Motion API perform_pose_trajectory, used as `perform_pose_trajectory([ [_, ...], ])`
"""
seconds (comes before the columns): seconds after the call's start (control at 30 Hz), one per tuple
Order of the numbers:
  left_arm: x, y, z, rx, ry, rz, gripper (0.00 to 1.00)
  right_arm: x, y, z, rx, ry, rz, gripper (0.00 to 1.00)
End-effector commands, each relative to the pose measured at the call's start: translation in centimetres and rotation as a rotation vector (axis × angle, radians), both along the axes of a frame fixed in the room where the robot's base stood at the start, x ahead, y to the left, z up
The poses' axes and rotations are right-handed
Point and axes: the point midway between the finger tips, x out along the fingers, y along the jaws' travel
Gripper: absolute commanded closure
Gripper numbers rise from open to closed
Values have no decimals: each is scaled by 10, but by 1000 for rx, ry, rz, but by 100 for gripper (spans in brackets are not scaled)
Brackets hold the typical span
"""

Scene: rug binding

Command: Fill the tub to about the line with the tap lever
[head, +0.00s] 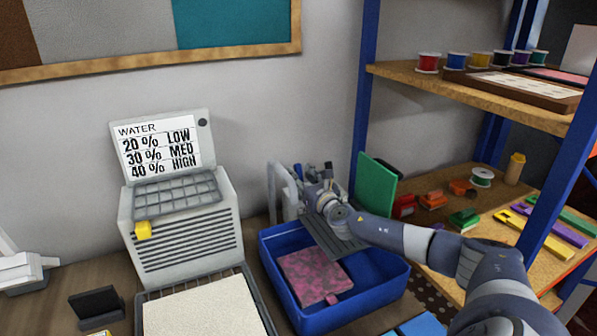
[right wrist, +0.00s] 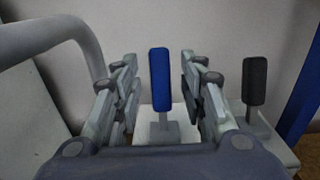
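The blue tub (head: 345,318) stands on the bench with a pink patterned piece (head: 312,276) and a grey ribbed board (head: 334,240) in it. I cannot make out a water level or fill line. The pale tap (head: 285,190) rises behind the tub, partly hidden by my right gripper (head: 318,178). In the right wrist view, a blue lever (right wrist: 160,80) stands upright between the spread fingers of my right gripper (right wrist: 158,68), with gaps on both sides. A dark lever (right wrist: 255,82) stands to its right, outside the fingers.
A grey device (head: 185,250) carries a sign (head: 158,150) listing water 20% low, 30% med, 40% high. A cream mat in a dark tray (head: 140,305) lies in front of it. A green panel (head: 376,186) and a blue-posted shelf (head: 366,100) stand close right of my gripper.

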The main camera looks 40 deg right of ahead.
Motion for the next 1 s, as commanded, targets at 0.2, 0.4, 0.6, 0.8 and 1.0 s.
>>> perform_pose_trajectory([
  [0.2,2,-3,1,-3,-2,1,60,18,-6,0,0,-2,-2,62],
  [0.4,0,-3,1,-4,1,2,60,23,-7,0,-1,0,-1,62],
  [0.6,-3,-3,1,-3,5,2,60,23,-7,0,-1,0,-1,62],
  [0.8,-4,-3,1,-3,7,3,60,23,-8,0,0,0,-1,100],
  [1.0,-4,-3,-1,-3,8,3,60,22,-8,-1,-1,-2,-1,100],
])
